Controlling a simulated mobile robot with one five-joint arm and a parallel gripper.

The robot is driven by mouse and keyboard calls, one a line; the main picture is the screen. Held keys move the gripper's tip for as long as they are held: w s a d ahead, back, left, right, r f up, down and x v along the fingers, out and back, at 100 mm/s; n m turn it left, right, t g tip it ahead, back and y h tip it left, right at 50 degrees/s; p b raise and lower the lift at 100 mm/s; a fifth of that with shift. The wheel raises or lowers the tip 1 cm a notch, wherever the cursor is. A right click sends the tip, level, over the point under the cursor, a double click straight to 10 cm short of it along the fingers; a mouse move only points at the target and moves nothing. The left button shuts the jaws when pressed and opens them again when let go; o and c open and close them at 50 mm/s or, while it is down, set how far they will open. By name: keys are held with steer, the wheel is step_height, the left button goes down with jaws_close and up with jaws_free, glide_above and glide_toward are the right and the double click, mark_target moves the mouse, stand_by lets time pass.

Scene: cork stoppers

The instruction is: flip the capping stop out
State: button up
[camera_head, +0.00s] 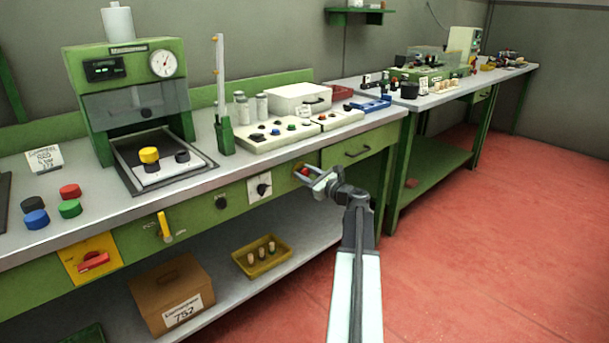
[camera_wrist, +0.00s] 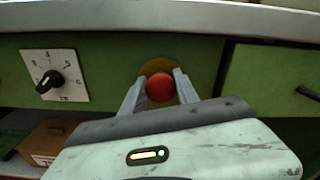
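A round red knob (camera_wrist: 160,87) stands out from a yellow disc (camera_wrist: 153,67) on the green front panel under the bench top. In the head view the red knob (camera_head: 304,172) is partly behind my gripper (camera_head: 311,173). In the wrist view my gripper (camera_wrist: 159,75) has its two fingers apart, one on each side of the knob. A narrow gap seems to show beside the knob, so the fingers do not look closed on it; contact is hard to tell. No label naming the capping stop is readable.
A white dial plate with a black knob (camera_wrist: 50,80) is left of the red knob, and a drawer (camera_head: 358,153) is to its right. A yellow lever (camera_head: 165,227) and a red handle (camera_head: 93,261) sit farther left. The red floor at right is clear.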

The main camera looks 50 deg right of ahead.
jaws_close()
steer(key=shift+s, duration=0.75)
steer(key=o, duration=1.1)
jaws_free()
steer(key=s, duration=0.7)
steer(key=shift+s+a, duration=0.35)
steer(key=shift+s, duration=0.05)
